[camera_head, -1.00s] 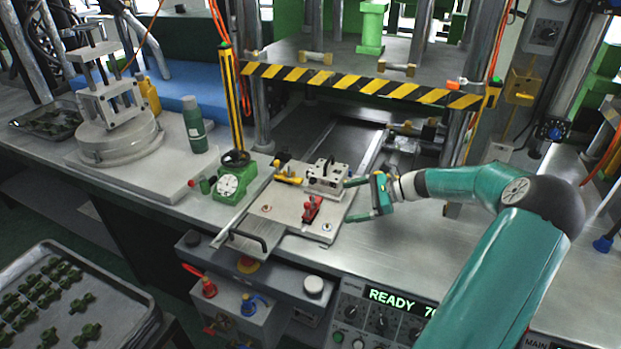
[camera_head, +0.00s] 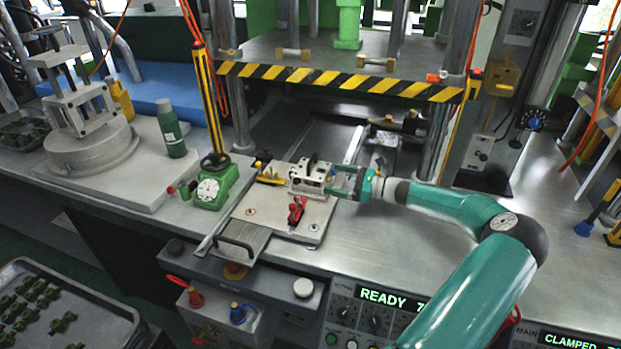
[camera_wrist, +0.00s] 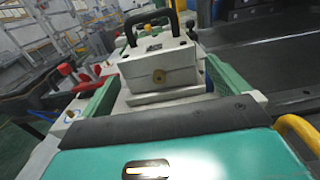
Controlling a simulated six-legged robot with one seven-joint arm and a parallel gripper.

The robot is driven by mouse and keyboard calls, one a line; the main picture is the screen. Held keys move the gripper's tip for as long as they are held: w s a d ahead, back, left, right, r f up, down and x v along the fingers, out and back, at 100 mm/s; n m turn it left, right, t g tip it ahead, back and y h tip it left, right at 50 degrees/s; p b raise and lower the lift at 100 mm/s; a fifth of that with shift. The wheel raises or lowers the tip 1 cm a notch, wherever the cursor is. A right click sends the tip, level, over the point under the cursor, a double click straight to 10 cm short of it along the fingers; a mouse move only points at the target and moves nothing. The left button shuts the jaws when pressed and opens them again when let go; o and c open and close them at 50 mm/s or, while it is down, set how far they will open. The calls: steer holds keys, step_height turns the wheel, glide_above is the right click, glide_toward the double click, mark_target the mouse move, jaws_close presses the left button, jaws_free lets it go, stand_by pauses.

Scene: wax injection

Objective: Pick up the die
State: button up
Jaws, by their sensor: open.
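The die, a pale metal block (camera_head: 308,184) with a dark handle on top, sits on a light plate (camera_head: 266,222) below the press. In the wrist view my gripper (camera_wrist: 158,80) has one green finger on each side of the die. I cannot tell whether the fingers touch it.
A red toggle clamp (camera_head: 297,210) stands in front of the die, and a yellow-handled clamp (camera_head: 270,179) to its left. A green dial gauge (camera_head: 210,188) is farther left. A striped press bar (camera_head: 340,80) hangs above. Bare metal bench (camera_head: 375,238) lies to the right.

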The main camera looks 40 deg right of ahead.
mark_target(317, 174)
steer(key=x, duration=0.6)
steer(key=shift+w+a+r, duration=0.1)
steer(key=shift+w+a, duration=0.2)
steer(key=shift+a, duration=0.1)
steer(key=c, duration=1.3)
steer(key=shift+r, duration=0.1)
steer(key=shift+c, duration=1.2)
steer(key=shift+r, duration=0.1)
